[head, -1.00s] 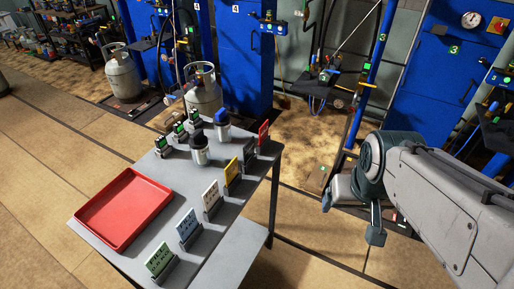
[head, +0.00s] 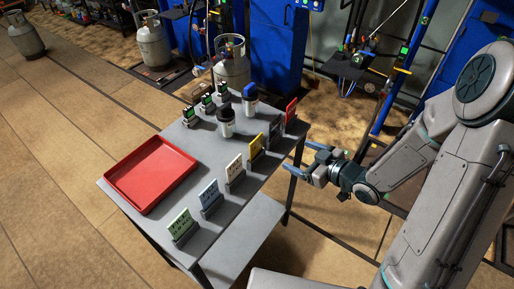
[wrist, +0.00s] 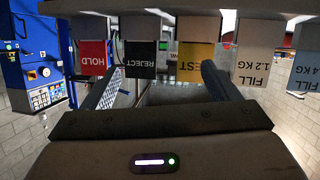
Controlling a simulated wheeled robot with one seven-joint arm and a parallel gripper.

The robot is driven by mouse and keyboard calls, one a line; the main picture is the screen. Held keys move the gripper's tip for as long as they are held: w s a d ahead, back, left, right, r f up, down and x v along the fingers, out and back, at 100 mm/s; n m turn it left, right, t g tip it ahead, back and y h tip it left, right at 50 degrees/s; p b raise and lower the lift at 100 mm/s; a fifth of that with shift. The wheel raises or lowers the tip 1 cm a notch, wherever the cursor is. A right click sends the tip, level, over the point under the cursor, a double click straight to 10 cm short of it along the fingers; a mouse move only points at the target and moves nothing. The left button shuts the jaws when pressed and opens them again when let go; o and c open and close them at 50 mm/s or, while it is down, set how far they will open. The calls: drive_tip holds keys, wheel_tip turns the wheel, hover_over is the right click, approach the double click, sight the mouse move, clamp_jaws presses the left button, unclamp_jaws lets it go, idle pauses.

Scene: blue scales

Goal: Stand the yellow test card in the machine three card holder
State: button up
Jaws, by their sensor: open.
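The yellow test card (head: 257,145) stands upright in a small dark holder on the grey table's right edge, between a white card and a black card. In the wrist view the yellow card (wrist: 194,62) shows ahead of my gripper, nearer its right finger, its lettering partly covered. My gripper (head: 306,159) is open and empty just off the table's right edge, apart from the card. Its fingers (wrist: 160,82) are spread in the wrist view. I cannot pick out the machine three card holder now; my arm covers part of the right side.
The grey table (head: 213,150) carries a red tray (head: 110,184), a red card (head: 291,111), black card (head: 276,132), white card (head: 234,168), blue card (head: 209,195) and green card (head: 180,224). Blue machines (head: 286,40) and gas cylinders (head: 232,63) stand behind.

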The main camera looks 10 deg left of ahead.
sight(257, 141)
drive_tip(key=a+y, duration=0.1)
drive_tip(key=a, duration=0.2)
drive_tip(key=a+r+y+p, duration=0.1)
drive_tip(key=a+y, duration=0.1)
drive_tip(key=a, duration=0.1)
drive_tip(key=a+r+g+y, duration=0.1)
drive_tip(key=a, duration=0.2)
drive_tip(key=shift+s+a+r+n+y+p, duration=0.2)
drive_tip(key=shift+s+a+n+y+p, duration=0.1)
drive_tip(key=shift+n, duration=0.1)
drive_tip(key=shift+f+p+x, duration=0.2)
drive_tip(key=shift+p+x, duration=0.3)
drive_tip(key=shift+x, duration=1.1)
drive_tip(key=shift+f+p+x, duration=0.2)
drive_tip(key=shift+p+x, duration=0.25)
drive_tip(key=shift+x, duration=1.15)
drive_tip(key=shift+w+d, duration=0.1)
drive_tip(key=shift+w, duration=0.05)
drive_tip(key=c, duration=1.1)
drive_tip(key=shift+c, duration=0.2)
